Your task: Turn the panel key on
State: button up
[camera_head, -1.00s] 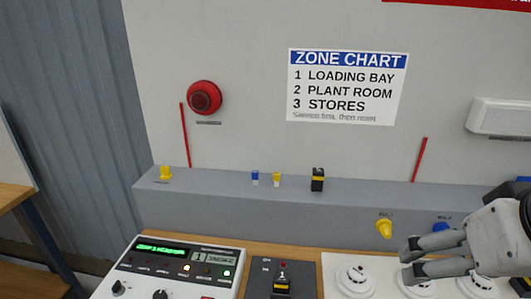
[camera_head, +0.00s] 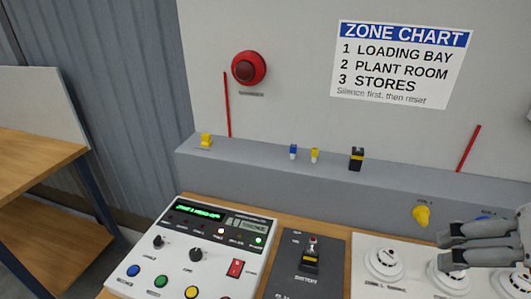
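The white control panel (camera_head: 150,222) stands on the bench, with a lit green display, a row of small lamps, two black knobs and coloured buttons. The left knob (camera_head: 158,241) and the right knob (camera_head: 196,255) are small; I cannot tell whether either is the panel key. Right of the panel, a dark switch box (camera_head: 285,283) carries a black-and-yellow piece (camera_head: 310,262) below a small red-tipped part. My gripper (camera_head: 442,243) is at the right edge, its two fingers apart and pointing left, with nothing seen between them. It is well to the right of the panel and switch box.
White round detectors (camera_head: 384,262) on a pale base lie below and left of my gripper. A grey ledge (camera_head: 255,160) behind holds small blue, yellow and black items. A yellow knob (camera_head: 421,215) sits on its front. A wooden table (camera_head: 30,160) stands left.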

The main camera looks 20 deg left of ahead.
aim_at(157, 241)
jog(key=k+l+u, duration=0.1)
jog(key=u, duration=0.4)
jog(key=k+u, duration=0.3)
jog(key=u, duration=0.2)
jog(key=k+j+u, duration=0.15)
jog(key=u, duration=0.3)
jog(key=i+j+z, duration=0.55)
jog(key=j+z, duration=0.25)
